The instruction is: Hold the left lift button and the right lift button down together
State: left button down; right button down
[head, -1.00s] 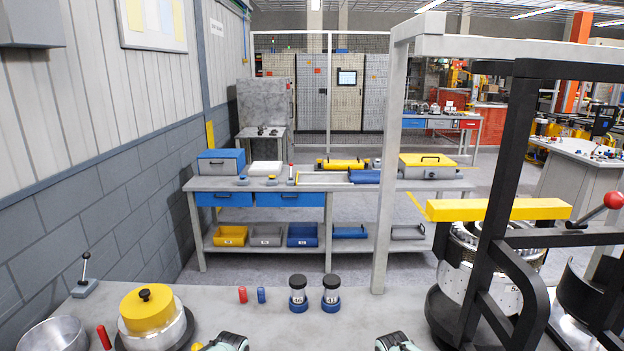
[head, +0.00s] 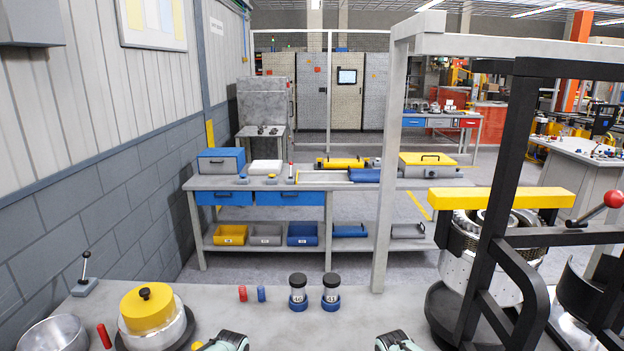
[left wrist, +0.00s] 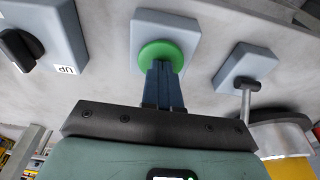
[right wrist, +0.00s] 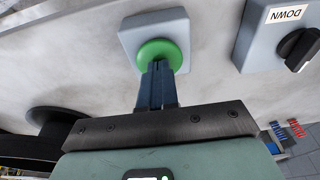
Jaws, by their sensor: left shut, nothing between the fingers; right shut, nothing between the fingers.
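The left lift button (left wrist: 160,48) is a green round cap on a light grey box in the left wrist view. My left gripper (left wrist: 161,68) is shut and empty, its fingertips against the cap's near edge. The right lift button (right wrist: 160,50) is a matching green cap on a grey box in the right wrist view. My right gripper (right wrist: 158,68) is shut and empty, its tips against that cap. How far the caps are pressed in is hard to tell. Both grippers show only partly at the bottom of the head view, where the buttons are out of sight.
A yellow beam (head: 500,198) carries a metal clutch drum (head: 455,275) inside a black frame at right, above a dark round base (head: 440,320). Black selectors marked UP (left wrist: 18,47) and DOWN (right wrist: 299,47) flank the buttons. A yellow-topped pot (head: 147,310) and two jars stand on the bench.

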pick_arm(q)
jog(key=shift+r, duration=3.4)
pick_arm(e)
jog(key=shift+s+f, duration=0.2)
jog(key=shift+f, duration=0.15)
jog(key=shift+r, duration=0.1)
pick_arm(q)
jog(key=shift+w, duration=0.1)
pick_arm(e)
jog(key=w+v, duration=0.1)
jog(key=v, duration=0.6)
jog(key=shift+w+r, duration=0.3)
jog(key=shift+w, duration=0.15)
